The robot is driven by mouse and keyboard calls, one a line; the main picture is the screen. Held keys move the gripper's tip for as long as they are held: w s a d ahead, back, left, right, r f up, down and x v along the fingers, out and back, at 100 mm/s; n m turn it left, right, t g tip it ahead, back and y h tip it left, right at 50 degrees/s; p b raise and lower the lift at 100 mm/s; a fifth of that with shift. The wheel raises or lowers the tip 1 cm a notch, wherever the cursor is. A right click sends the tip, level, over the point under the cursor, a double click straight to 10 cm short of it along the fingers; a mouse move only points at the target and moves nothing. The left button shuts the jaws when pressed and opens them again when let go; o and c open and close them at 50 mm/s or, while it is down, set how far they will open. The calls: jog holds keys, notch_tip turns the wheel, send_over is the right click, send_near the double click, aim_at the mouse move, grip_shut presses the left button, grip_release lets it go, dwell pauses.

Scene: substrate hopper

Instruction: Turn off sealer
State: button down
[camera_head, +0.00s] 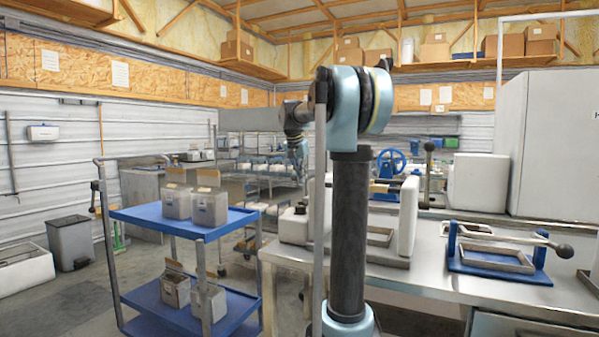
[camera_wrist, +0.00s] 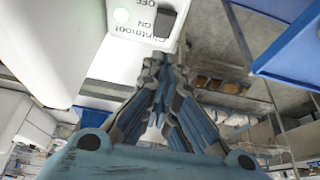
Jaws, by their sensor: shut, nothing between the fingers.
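The sealer (camera_head: 293,227) is a white machine on the steel table, partly hidden behind my arm in the head view. In the head view my gripper (camera_head: 299,158) points down above the sealer's left side, small and partly blended with the background.
A blue cart (camera_head: 150,218) with several grey containers stands left of the table. On the steel table (camera_head: 415,268), a blue press with a lever (camera_head: 507,240) stands to the right, and a tall white panel (camera_head: 409,214) rises just right of my arm.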

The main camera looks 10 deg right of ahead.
jog(key=x, duration=0.3)
jog(key=shift+f, duration=0.15)
jog(key=f, duration=0.3)
jog(key=shift+s+a, duration=0.25)
jog(key=shift+s, duration=0.1)
jog(key=shift+s+a+f, duration=0.1)
jog(key=shift+s+f, duration=0.1)
jog(key=shift+f, duration=0.35)
